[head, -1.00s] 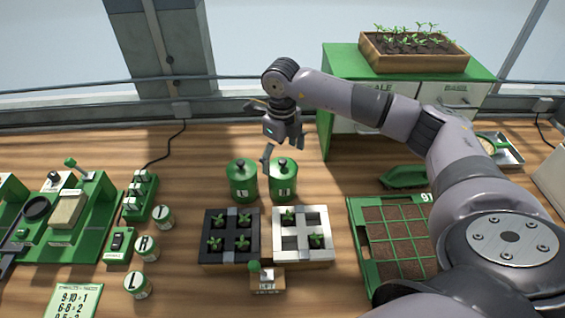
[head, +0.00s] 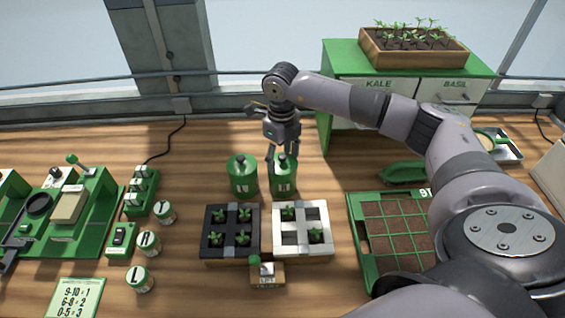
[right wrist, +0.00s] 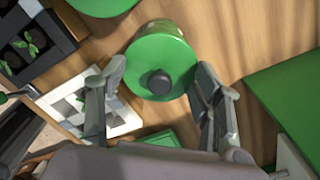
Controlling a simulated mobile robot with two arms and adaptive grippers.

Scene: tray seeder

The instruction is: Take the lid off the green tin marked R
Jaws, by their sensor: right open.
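Two green tins with green lids and dark knobs stand side by side mid-table: the left tin (head: 242,180) and the right tin (head: 284,183). Their white marks are too blurred to read surely. My right gripper (head: 284,155) is open over the right tin, fingers pointing down. In the right wrist view, one tin's lid (right wrist: 165,52) and its dark knob (right wrist: 158,83) lie between the spread fingers (right wrist: 160,77), with nothing gripped. The lid sits on the tin. My left gripper is not in view.
A black planter (head: 207,247) and a white planter (head: 323,208) with seedlings stand in front of the tins. Small labelled jars (head: 148,243) stand left. A green soil tray (head: 357,240) lies right. A green cabinet (head: 335,80) stands behind right.

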